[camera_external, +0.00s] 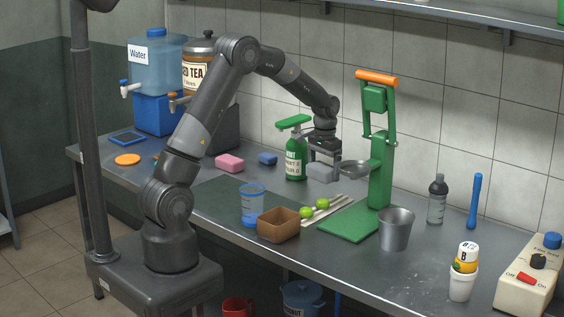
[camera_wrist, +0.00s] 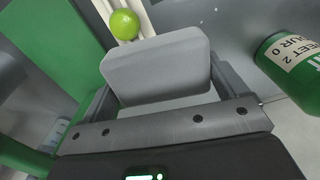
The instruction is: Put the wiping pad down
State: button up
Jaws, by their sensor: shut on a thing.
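My gripper (camera_external: 322,150) is shut on a grey wiping pad (camera_external: 322,173), held above the metal counter between the green bottle and the green press. In the wrist view the pad (camera_wrist: 157,70) sits between the two fingers of my gripper (camera_wrist: 160,95) and fills the middle of the view. I cannot tell how far the pad is above the counter.
A green pump bottle (camera_external: 296,158) stands just left of the pad, and the green press (camera_external: 380,160) with its metal bowl is just right. Limes (camera_external: 322,203), pale sticks, a brown box (camera_external: 278,225) and a blue cup (camera_external: 252,205) are in front. A dark mat (camera_external: 225,197) lies bare at left.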

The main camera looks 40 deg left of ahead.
aim_at(329, 170)
jog(key=d, duration=0.1)
jog(key=s+d+r, duration=0.2)
jog(key=shift+d+r, duration=0.15)
jog(key=shift+d, duration=0.05)
jog(key=w+a+r+n, duration=0.3)
jog(key=w+a+r, duration=0.3)
jog(key=a+r, duration=0.65)
jog(key=s+a+n, duration=0.3)
jog(key=a+n, duration=0.4)
jog(key=a, duration=2.1)
jog(key=s+a+f+n, duration=0.3)
jog(key=s+a+f, duration=0.3)
jog(key=a, duration=0.6)
jog(key=s+a+f+n, duration=0.3)
jog(key=s+a+f, duration=0.2)
jog(key=s+a, duration=0.6)
jog(key=s+a+f+n, duration=0.3)
jog(key=s+a+f, duration=0.3)
jog(key=a, duration=0.9)
jog(key=shift+s+a+f+n, duration=0.15)
jog(key=shift+s+f, duration=0.05)
jog(key=shift+s, duration=0.6)
jog(key=shift+s+a+f+n, duration=0.1)
jog(key=shift+s+f+n, duration=0.05)
jog(key=shift+s, duration=0.65)
jog(key=shift+s+a+f, duration=0.3)
jog(key=shift+a+f, duration=0.15)
jog(key=shift+a, duration=0.05)
jog(key=shift+f, duration=1.85)
